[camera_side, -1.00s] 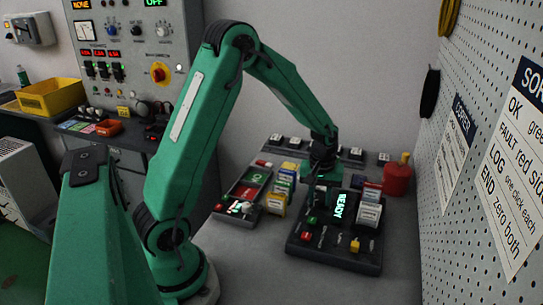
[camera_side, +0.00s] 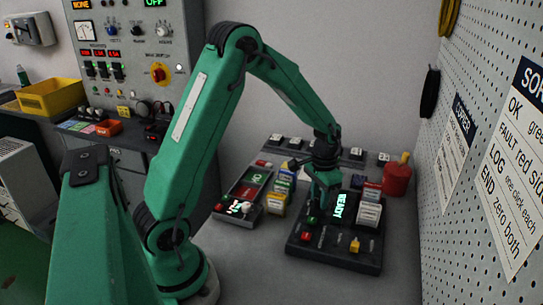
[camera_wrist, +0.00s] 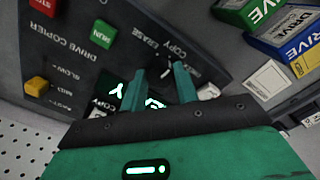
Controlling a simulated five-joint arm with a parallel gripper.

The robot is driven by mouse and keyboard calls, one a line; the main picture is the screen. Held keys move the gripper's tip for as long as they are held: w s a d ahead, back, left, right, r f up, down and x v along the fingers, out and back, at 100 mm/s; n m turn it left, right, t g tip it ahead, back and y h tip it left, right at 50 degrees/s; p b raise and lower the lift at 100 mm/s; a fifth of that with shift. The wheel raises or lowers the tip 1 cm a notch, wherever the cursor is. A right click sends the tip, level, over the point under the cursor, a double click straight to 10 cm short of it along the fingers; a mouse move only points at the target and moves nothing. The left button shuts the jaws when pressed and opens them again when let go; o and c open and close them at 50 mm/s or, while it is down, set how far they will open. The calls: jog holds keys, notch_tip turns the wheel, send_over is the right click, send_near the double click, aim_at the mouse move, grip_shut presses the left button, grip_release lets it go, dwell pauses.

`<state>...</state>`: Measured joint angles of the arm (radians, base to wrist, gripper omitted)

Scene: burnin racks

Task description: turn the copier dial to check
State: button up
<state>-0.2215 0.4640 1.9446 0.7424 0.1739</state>
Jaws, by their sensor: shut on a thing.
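The drive copier (camera_side: 333,257) is a dark box on the bench in the side view. Its upturned panel (camera_wrist: 75,60) fills the left of the wrist view, with COPY and ERASE printed near the dial. My gripper (camera_wrist: 163,73) is down at the panel, its two green fingers closed on the copier dial (camera_wrist: 168,72). Only a little of the dial shows between the fingertips, and its pointer's exact setting is hard to tell. In the side view my gripper (camera_side: 319,205) hides the dial. The lit display (camera_side: 341,207) reads READY.
The copier has a green RUN button (camera_wrist: 103,33), a red STOP button (camera_wrist: 42,6) and a yellow speed slider (camera_wrist: 36,85). Boxed drives (camera_wrist: 285,35) stand close by. A second dark device (camera_side: 240,195) lies left of the copier, and a red can (camera_side: 397,179) stands at right.

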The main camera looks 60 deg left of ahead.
jog(key=m, duration=0.3)
jog(key=shift+s+a+f+m, duration=0.15)
jog(key=shift+a+m, duration=0.05)
jog(key=shift+m, duration=1.4)
jog(key=shift+w, duration=0.2)
jog(key=o, duration=1)
jog(key=shift+r, duration=0.2)
notch_tip(320, 180, up, 7)
jog(key=shift+w+r, duration=0.15)
jog(key=shift+r, duration=0.15)
